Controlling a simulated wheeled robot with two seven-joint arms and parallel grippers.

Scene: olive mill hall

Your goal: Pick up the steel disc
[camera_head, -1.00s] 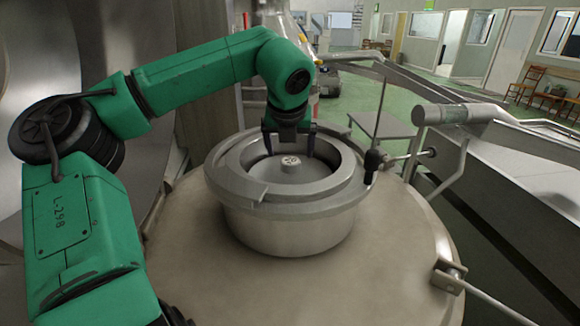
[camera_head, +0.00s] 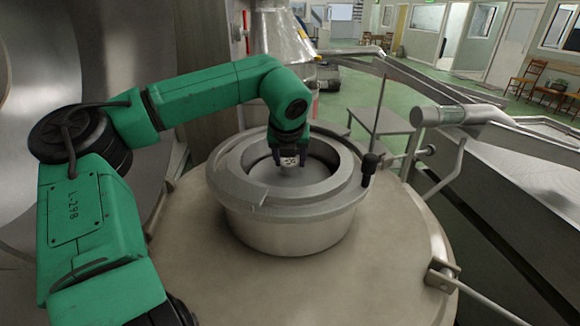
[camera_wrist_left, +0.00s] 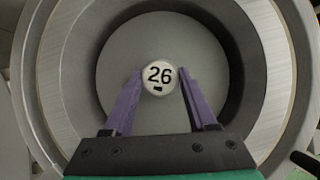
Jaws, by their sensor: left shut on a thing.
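The steel disc (camera_head: 289,164) is a small, thick round piece with a pale top. It is in the middle of the round metal well (camera_head: 230,190). In the left wrist view its top (camera_wrist_left: 159,77) carries a black "26". My left gripper (camera_head: 289,158) reaches down into the well with one finger on each side of the disc. In the wrist view the purple fingers (camera_wrist_left: 160,84) are shut on it. I cannot tell whether the disc is clear of the well floor (camera_wrist_left: 158,116). My right gripper is not in view.
The well's raised rim surrounds my left gripper. A dark-knobbed handle (camera_head: 368,166) stands at its right edge. The well sits on a broad metal lid (camera_head: 390,240). Metal rails (camera_head: 455,113) and a trough (camera_head: 520,185) lie to the right.

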